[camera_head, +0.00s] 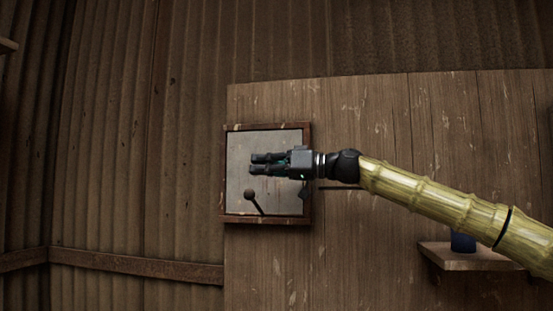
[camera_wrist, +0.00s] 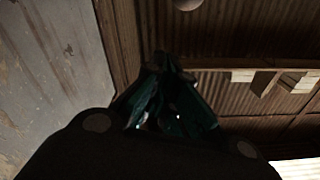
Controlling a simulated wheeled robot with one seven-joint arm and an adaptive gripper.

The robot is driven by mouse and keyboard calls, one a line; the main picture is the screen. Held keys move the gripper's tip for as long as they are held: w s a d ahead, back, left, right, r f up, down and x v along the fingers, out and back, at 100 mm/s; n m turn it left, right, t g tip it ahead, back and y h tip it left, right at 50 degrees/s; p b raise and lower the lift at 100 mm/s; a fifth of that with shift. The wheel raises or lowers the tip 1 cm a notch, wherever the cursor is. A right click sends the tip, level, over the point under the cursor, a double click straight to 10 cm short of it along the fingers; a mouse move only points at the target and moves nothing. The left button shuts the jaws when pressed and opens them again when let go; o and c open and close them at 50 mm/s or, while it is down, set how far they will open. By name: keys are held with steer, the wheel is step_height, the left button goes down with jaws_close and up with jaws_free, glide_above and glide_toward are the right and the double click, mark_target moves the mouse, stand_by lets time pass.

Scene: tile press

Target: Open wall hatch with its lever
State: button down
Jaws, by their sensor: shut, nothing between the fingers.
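The wall hatch (camera_head: 285,200) is a scuffed grey panel in a brown frame, set on a plank board in the head view; it looks closed. Its lever (camera_head: 250,195) is a short dark rod with a round knob, low on the panel's left half, tilted up and left. My gripper (camera_head: 254,164) is shut and empty, pointing left across the panel above the lever, apart from the knob. In the wrist view, the shut dark fingers (camera_wrist: 162,60) have a grey surface (camera_wrist: 50,75) on their left. A pale rounded thing (camera_wrist: 188,4) is cut off at the top; I cannot tell what it is.
A small wooden shelf (camera_head: 470,262) with a dark blue container (camera_head: 462,242) is at the lower right, below my arm. A rusty corrugated wall (camera_head: 110,150) stands left of the board. The board (camera_head: 340,265) below the hatch is clear.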

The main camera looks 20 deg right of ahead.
steer(key=shift+p+x, duration=0.5)
steer(key=shift+x, duration=0.5)
steer(key=f, duration=0.1)
steer(key=s+f+p, duration=0.1)
steer(key=f+p, duration=0.1)
steer(key=shift+s+d+f, duration=0.25)
steer(key=shift+s+f, duration=0.1)
steer(key=shift+s, duration=0.05)
steer(key=shift+f+b, duration=0.15)
steer(key=shift+b, duration=0.15)
